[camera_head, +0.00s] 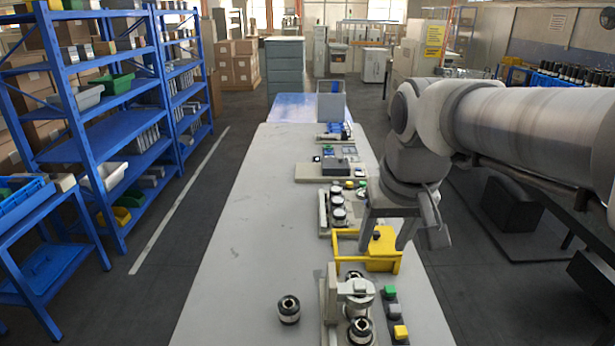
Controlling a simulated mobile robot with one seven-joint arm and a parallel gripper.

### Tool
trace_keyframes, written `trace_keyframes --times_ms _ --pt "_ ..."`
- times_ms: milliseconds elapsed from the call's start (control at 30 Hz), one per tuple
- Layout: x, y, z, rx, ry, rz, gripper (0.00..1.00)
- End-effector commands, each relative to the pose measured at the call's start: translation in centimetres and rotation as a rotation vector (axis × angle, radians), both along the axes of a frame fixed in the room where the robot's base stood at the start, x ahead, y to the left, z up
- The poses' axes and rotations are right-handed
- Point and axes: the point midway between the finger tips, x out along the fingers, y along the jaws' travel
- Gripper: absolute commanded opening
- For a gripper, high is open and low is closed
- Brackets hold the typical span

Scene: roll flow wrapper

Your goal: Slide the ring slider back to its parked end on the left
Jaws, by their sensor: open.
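My gripper (384,246) points down over the right half of the long table, its two grey fingers apart. A yellow frame (381,262) with a raised block and a small dark knob lies under and between the fingers. I cannot tell whether the fingers touch it. I cannot tell for sure which part is the ring slider. Round metal rollers or rings stand in the station (338,208) behind the frame and in the station (357,290) in front of it. My wrist hides part of the table's right side.
A loose dark and silver roller (288,309) stands on the grey table (235,250), left of the front station. A button strip (393,312) with green, grey and yellow buttons lies right of that station. Grey and dark devices (325,169) stand farther back. The table's left half is mostly clear.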

Motion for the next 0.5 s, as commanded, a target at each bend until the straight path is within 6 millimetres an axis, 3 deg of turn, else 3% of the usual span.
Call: trace_keyframes --times_ms 267,500 --pt "7.7 1.2 -2.1 0.002 0.111 -0.006 0.57" --pt "13.8 2.4 -5.7 0.002 0.203 -0.014 0.57"
